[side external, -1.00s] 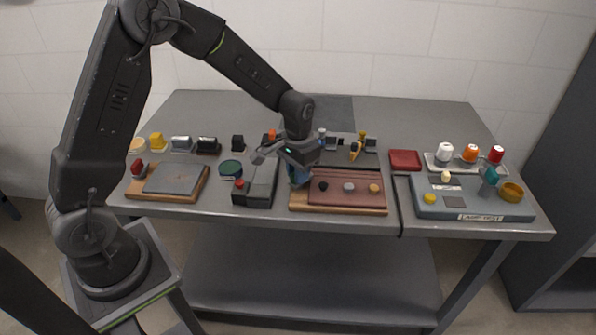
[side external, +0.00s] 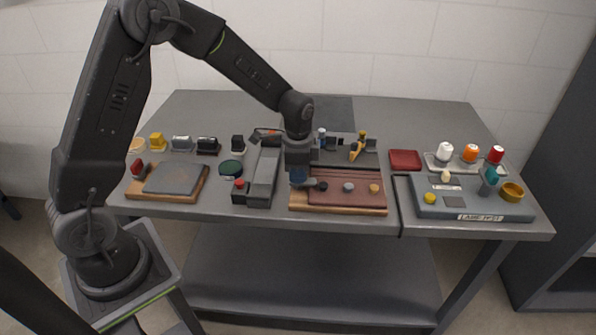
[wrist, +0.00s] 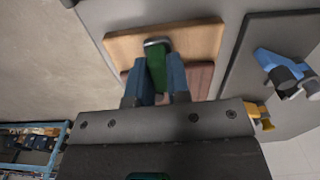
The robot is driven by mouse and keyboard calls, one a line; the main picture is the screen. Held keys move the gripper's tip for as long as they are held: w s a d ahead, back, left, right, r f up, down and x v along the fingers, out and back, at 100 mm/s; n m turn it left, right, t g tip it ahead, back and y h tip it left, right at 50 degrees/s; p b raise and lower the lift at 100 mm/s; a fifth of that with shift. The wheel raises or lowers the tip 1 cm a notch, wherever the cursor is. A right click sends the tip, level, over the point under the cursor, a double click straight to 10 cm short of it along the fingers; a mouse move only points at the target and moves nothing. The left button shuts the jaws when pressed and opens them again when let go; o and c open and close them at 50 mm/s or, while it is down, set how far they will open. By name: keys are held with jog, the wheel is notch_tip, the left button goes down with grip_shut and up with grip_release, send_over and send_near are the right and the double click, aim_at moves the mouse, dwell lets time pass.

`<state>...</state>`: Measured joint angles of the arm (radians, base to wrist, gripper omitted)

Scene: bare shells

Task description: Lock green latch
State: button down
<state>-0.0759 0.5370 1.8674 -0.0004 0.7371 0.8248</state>
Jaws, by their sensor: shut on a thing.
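The green latch (wrist: 156,66) shows in the wrist view as a green bar with a pale grey far end. It lies on a wooden board (wrist: 205,40) with a reddish-brown plate. My gripper (wrist: 157,82) has its two blue fingers shut on the latch, one on each side. In the side external view my gripper (side external: 299,178) is low over the left end of the same board (side external: 340,208), and it hides the latch there. Black, grey and tan knobs stand in a row on the reddish-brown plate (side external: 345,197).
Left of the board is a dark block with a red button (side external: 239,184). Behind stand blue-handled and yellow-handled clamps (side external: 357,147). To the right are a red pad (side external: 405,160) and a grey-blue panel (side external: 470,206) with several fittings. The table's front edge is close to the board.

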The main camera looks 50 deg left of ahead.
jog(key=shift+m, duration=0.3)
jog(key=c, duration=1.1)
grip_release()
notch_tip(320, 180, up, 14)
jog(key=shift+f, duration=0.1)
jog(key=s+d+r+n+t, duration=0.1)
jog(key=s+r+n+t, duration=0.1)
jog(key=s, duration=0.5)
jog(key=s+d+r+n+t, duration=0.1)
jog(key=s+n, duration=0.3)
jog(key=s, duration=0.4)
jog(key=s+d+r+n+t, duration=0.1)
jog(key=s+r+n+t, duration=0.1)
jog(key=s, duration=0.5)
jog(key=shift+s+d+r+n+t, duration=0.2)
jog(key=shift+r+n+t, duration=0.1)
jog(key=shift+r+n, duration=0.35)
